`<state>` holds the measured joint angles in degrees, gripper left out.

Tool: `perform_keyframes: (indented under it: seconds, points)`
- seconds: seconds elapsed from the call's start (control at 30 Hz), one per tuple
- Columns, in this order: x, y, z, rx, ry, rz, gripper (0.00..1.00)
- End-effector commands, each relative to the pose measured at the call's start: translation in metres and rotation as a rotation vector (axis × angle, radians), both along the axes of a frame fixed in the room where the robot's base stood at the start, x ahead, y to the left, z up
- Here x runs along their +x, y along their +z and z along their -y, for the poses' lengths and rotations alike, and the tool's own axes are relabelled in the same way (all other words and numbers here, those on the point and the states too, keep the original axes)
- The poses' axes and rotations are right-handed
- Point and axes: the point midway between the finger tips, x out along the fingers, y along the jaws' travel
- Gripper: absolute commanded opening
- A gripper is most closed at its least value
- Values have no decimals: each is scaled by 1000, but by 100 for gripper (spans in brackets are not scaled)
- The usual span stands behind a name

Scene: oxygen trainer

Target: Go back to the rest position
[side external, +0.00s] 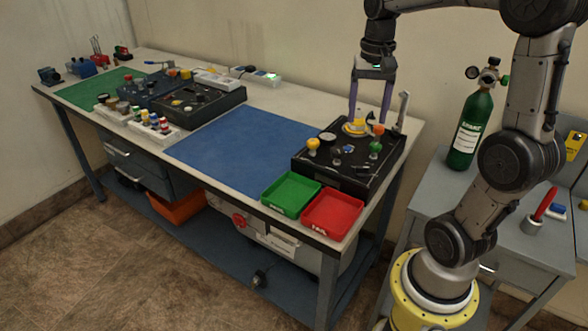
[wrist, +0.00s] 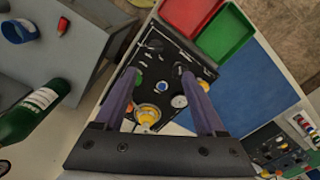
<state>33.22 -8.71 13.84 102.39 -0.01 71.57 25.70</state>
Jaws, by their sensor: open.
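My gripper (side external: 368,120) points down over the black trainer panel (side external: 329,174) at the right end of the workbench. Its two purple fingers are apart, with nothing held between them. In the side view a yellow knob (side external: 355,127) on a round base shows between the fingertips. In the wrist view my gripper (wrist: 160,74) frames the panel, and the yellow knob (wrist: 147,113) lies between the fingers in the picture. I cannot tell whether the fingertips touch the panel. Other yellow, green and orange knobs stand on the panel.
A green tray (side external: 291,210) and a red tray (side external: 333,232) sit in front of the panel. A blue mat (side external: 240,150) lies clear to the left. A green oxygen cylinder (side external: 470,130) stands on a grey cabinet at the right. A metal post (side external: 402,108) rises beside the panel.

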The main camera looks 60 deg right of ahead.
Motion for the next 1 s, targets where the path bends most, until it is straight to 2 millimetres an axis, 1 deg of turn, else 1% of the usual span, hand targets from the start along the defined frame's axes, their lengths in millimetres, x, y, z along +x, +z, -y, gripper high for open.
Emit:
perform_keyframes:
  seconds: [0.03, 0.07, 0.13, 0.2, 0.27, 0.3, 0.4, 0.53, 0.6, 0.7, 0.8, 1.0]
  points:
    - [3, 11, -13, -18, 43, 30, 72]
    - [3, 17, -24, -28, 72, 46, 72]
    - [-4, 28, -54, -49, 159, 90, 72]
    - [-17, 35, -85, -76, 276, 149, 72]
    - [-30, 37, -109, -98, 388, 201, 72]
    - [-41, 36, -123, -112, 466, 236, 72]
    - [-66, 27, -150, -150, 657, 325, 72]
    - [-89, 8, -167, -194, 850, 404, 72]
    - [-95, -2, -169, -215, 913, 423, 72]
    - [-96, -14, -168, -235, 976, 421, 72]
    - [-92, -12, -168, -251, 1007, 433, 72]
    - [-92, -12, -168, -252, 1010, 432, 72]
